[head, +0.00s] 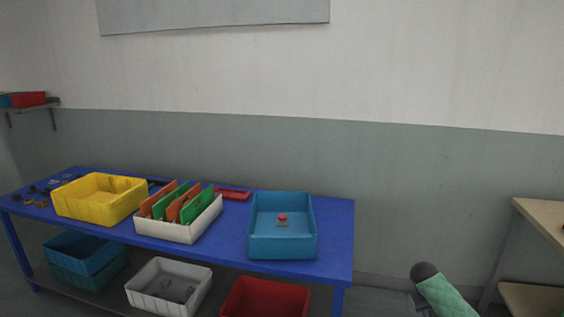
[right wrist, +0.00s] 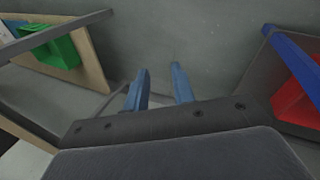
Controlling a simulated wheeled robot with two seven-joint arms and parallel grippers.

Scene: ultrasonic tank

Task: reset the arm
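My right gripper shows in the right wrist view (right wrist: 160,85), with two blue fingers apart and nothing between them. It hangs over the grey floor and wall area between two pieces of furniture. In the head view, part of my right arm (head: 440,290) with a green sleeve and dark joint shows at the lower right, clear of the blue table; its gripper is not visible there. My left arm and gripper are in neither view.
The blue table (head: 335,225) bears a yellow bin (head: 98,207), a white box (head: 180,232) with orange and green boards, and a blue bin (head: 282,247) with a small red-topped item. Bins sit below. A wooden table (head: 545,215) stands right. Floor between is free.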

